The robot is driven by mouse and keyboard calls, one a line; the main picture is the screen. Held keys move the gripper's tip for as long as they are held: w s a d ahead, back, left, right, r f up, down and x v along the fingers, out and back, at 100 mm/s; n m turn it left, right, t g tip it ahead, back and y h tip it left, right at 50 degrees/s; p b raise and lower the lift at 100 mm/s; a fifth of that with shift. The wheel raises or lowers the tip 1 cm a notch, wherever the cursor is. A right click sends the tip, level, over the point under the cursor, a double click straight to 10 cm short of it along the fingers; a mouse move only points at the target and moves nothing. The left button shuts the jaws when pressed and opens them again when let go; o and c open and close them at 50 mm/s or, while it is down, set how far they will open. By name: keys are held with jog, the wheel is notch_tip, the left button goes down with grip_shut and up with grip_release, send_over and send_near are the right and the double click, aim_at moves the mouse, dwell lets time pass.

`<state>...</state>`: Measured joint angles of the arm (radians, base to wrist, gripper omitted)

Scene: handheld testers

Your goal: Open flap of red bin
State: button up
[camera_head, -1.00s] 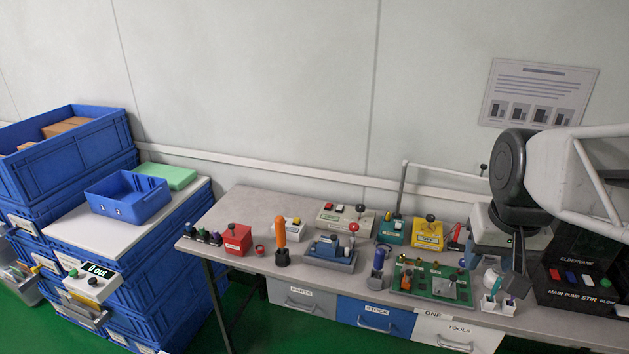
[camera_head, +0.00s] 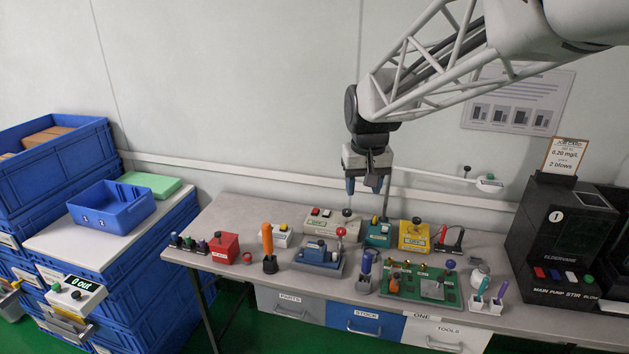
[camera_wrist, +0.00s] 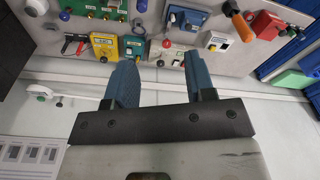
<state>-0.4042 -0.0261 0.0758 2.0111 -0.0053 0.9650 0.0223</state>
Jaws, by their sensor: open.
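The small red bin (camera_head: 224,248) stands near the left end of the workbench, with a dark round knob (camera_head: 218,234) at its top. It also shows at the upper right of the wrist view (camera_wrist: 267,26). Its top looks covered, but the flap's edges are too small to make out. My gripper (camera_head: 364,187) points down in the air above the back middle of the bench, well to the right of the bin. Its two blue fingers (camera_wrist: 160,58) are apart with nothing between them.
An orange-handled tool (camera_head: 268,245) and a small red ring (camera_head: 247,258) stand right of the bin, dark knobs (camera_head: 195,243) left of it. Devices crowd the bench middle. A black machine (camera_head: 560,245) is at the right. Blue crates (camera_head: 180,240) stand left of the bench.

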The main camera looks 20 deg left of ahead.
jog(key=w+a+f+n, duration=0.1)
jog(key=w+a, duration=0.1)
jog(key=a, duration=0.3)
jog(key=w+a+f, duration=0.2)
jog(key=w+a, duration=0.1)
jog(key=a, duration=0.2)
jog(key=n+g, duration=0.1)
jog(key=n, duration=0.3)
send_over(218, 233)
jog(key=shift+h, duration=0.3)
notch_tip(218, 233, down, 18)
jog(key=shift+a+r, duration=0.1)
jog(key=shift+r, duration=0.15)
jog(key=shift+f, duration=0.15)
jog(key=shift+f, duration=3.75)
jog(key=shift+c, duration=0.2)
grip_shut()
